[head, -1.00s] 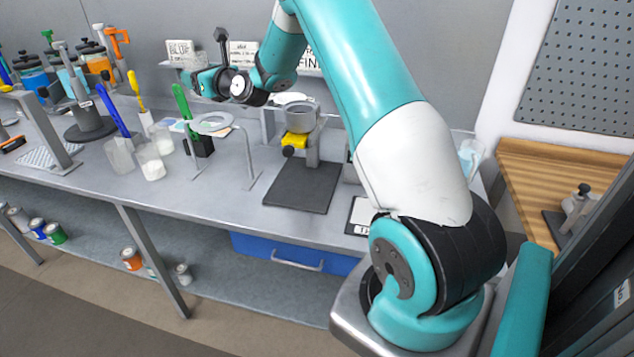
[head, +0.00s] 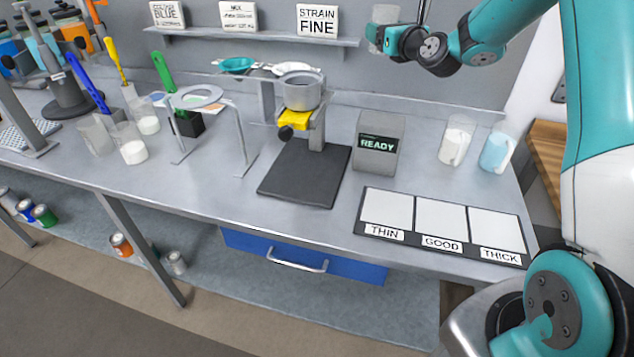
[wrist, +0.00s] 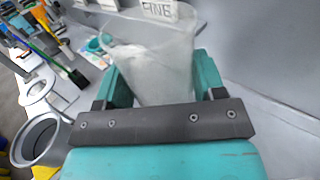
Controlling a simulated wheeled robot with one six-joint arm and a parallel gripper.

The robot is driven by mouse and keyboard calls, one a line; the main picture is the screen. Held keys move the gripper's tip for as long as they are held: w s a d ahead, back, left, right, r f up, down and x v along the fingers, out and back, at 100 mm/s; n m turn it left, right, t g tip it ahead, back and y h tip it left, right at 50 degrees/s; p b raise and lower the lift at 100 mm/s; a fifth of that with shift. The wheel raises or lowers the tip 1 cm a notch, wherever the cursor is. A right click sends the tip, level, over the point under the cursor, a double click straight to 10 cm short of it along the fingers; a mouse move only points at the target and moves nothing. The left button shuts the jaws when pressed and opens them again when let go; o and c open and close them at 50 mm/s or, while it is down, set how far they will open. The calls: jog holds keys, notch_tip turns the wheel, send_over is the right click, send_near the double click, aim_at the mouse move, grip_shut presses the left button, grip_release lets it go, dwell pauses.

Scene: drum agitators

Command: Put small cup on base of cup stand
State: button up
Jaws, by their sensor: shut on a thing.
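My gripper (head: 383,42) is shut on a translucent small cup (head: 384,24), which it holds high in front of the back wall, right of the FINE sign. The cup fills the middle of the wrist view (wrist: 155,60), upright or nearly so, between the two teal fingers. Its contents cannot be told. The cup stand stands on the bench, left of and below my gripper. Its dark flat base (head: 304,178) is bare. Above the base, a grey metal cup (head: 301,92) sits in the stand over a yellow part (head: 295,121).
A READY display (head: 379,143) stands right of the base, with a THIN/GOOD/THICK card (head: 440,243) in front. Two beakers, white (head: 455,142) and blue (head: 496,150), stand at right. A ring stand (head: 197,97) is left of the cup stand. A sign shelf (head: 270,39) runs along the wall.

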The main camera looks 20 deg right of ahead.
jog(key=s+a+f+n+y+b, duration=0.1)
jog(key=s+a+f+y+b, duration=0.1)
jog(key=s+a+f+b, duration=0.9)
jog(key=s+a+f+n+y+b, duration=0.2)
jog(key=s+a+f+b, duration=0.3)
jog(key=s+f+b, duration=1.2)
jog(key=shift+g, duration=0.4)
jog(key=r+p+x, duration=0.1)
jog(key=p+x, duration=0.3)
jog(key=x, duration=0.3)
jog(key=r+p+x, duration=0.1)
jog(key=p+x, duration=0.3)
jog(key=x, duration=0.4)
jog(key=d+r+p+x, duration=0.1)
jog(key=r+p+x, duration=0.1)
jog(key=p+x, duration=0.2)
jog(key=shift+p+x, duration=0.3)
jog(key=shift+x, duration=1.55)
jog(key=shift+w+f, duration=0.1)
jog(key=shift+w, duration=0.4)
jog(key=shift+w+f+b, duration=0.15)
jog(key=shift+f+b, duration=0.25)
jog(key=shift+f, duration=0.55)
jog(key=shift+w+f+b, duration=0.15)
jog(key=shift+f+b, duration=0.2)
jog(key=shift+f, duration=0.55)
jog(key=shift+f, duration=0.2)
jog(key=o, duration=1)
jog(key=shift+c, duration=0.2)
